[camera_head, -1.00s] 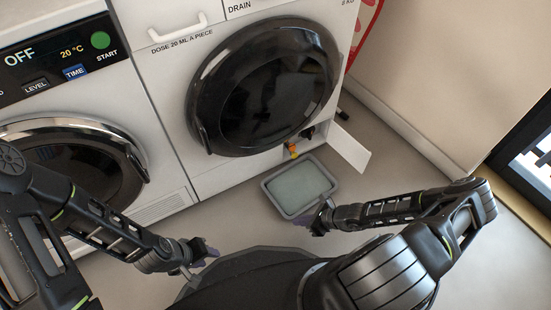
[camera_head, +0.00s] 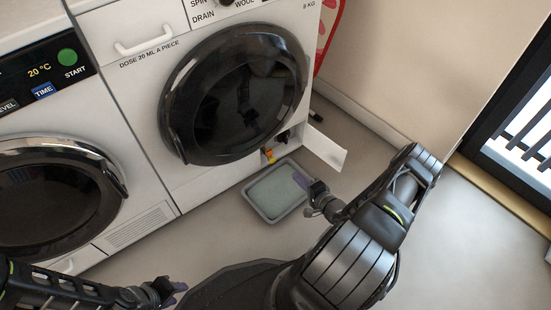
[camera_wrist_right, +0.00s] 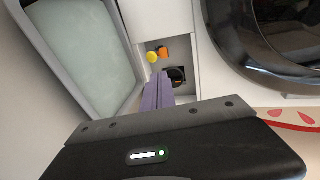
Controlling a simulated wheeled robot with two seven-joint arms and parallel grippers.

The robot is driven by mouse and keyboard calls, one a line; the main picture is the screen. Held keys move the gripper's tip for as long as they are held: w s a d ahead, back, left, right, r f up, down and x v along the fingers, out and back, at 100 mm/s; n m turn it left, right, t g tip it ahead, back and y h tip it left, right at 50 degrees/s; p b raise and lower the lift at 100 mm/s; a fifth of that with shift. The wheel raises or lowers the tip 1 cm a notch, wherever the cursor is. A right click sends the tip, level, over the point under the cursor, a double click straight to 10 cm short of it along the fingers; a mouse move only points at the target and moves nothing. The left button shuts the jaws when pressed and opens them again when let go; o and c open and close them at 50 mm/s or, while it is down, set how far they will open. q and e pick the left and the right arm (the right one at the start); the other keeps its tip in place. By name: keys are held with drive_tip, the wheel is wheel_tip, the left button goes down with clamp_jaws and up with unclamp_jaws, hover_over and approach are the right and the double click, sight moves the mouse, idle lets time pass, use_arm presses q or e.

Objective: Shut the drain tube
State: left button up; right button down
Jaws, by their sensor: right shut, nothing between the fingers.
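The drain tube shows as a small orange and yellow piece (camera_head: 269,155) in the open compartment at the lower right of the washing machine. In the right wrist view a yellow round end (camera_wrist_right: 152,57) sits beside an orange part (camera_wrist_right: 163,52). A dark round cap (camera_wrist_right: 177,75) is next to them. My right gripper (camera_head: 302,182) is shut and empty, over the tray's right rim and short of the compartment. Its purple fingers (camera_wrist_right: 158,92) point toward the compartment in the wrist view. My left gripper (camera_head: 173,291) is low at the left, away from the machine; its jaw opening is unclear.
A grey tray (camera_head: 250,205) of pale liquid lies on the floor before the compartment. The compartment's white flap (camera_head: 325,150) stands open to the right. The washing machine door (camera_head: 240,95) is shut above. A second machine (camera_head: 110,195) stands left. Floor at right is clear.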

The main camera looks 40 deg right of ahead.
drive_tip(key=b, duration=0.7)
approach(271, 154)
drive_tip(key=x, duration=0.7)
drive_tip(key=shift+s+d, duration=0.1)
drive_tip(key=shift+s, duration=0.15)
